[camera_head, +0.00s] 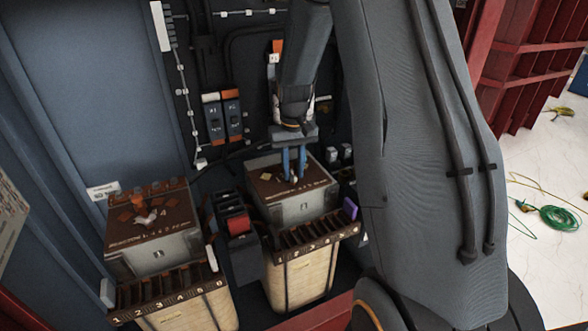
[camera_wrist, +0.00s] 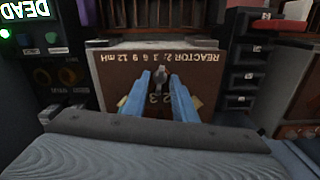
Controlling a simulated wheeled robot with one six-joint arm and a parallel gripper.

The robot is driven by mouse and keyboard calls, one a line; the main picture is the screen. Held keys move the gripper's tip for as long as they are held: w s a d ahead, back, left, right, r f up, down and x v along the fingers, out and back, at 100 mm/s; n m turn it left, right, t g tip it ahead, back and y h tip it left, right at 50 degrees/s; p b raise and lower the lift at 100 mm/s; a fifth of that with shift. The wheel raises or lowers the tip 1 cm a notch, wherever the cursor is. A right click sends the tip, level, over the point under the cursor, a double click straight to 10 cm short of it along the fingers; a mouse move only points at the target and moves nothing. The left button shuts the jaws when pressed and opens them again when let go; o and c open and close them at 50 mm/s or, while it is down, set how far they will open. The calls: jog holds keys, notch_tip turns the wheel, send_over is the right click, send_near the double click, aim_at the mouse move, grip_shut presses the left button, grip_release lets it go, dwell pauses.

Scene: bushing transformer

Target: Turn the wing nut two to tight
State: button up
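My gripper (camera_head: 293,176) points down over the brown top of the right-hand box (camera_head: 305,208). In the wrist view its two blue fingers (camera_wrist: 163,76) are apart, with a gap between them. A small grey metal wing nut (camera_wrist: 159,77) shows between and just beyond the fingertips; I cannot tell whether they touch it. In the wrist view the box top (camera_wrist: 113,71) is lettered "REACTOR 2". In the head view the fingers partly hide the nut. Another wing nut (camera_head: 148,216) sits on the left-hand box (camera_head: 158,256).
Striped terminal strips (camera_head: 310,243) and cream coils (camera_head: 300,279) stand below the boxes. A dark unit with a red switch (camera_head: 239,225) stands between the boxes. Orange-and-blue modules (camera_head: 222,117) are on the back panel. A lit "DEAD" sign (camera_wrist: 24,11) shows in the wrist view.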

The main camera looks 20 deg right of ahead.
grip_shut()
jog(key=shift+m, duration=0.4)
jog(key=m, duration=0.2)
jog(key=shift+r+m+p, duration=0.1)
jog(key=shift+m+p, duration=0.25)
jog(key=shift+m, duration=0.05)
jog(key=m, duration=0.4)
jog(key=shift+m, duration=0.3)
jog(key=m, duration=0.4)
jog(key=shift+w+p, duration=0.1)
jog(key=shift+p, duration=0.25)
jog(key=shift+m, duration=1.9)
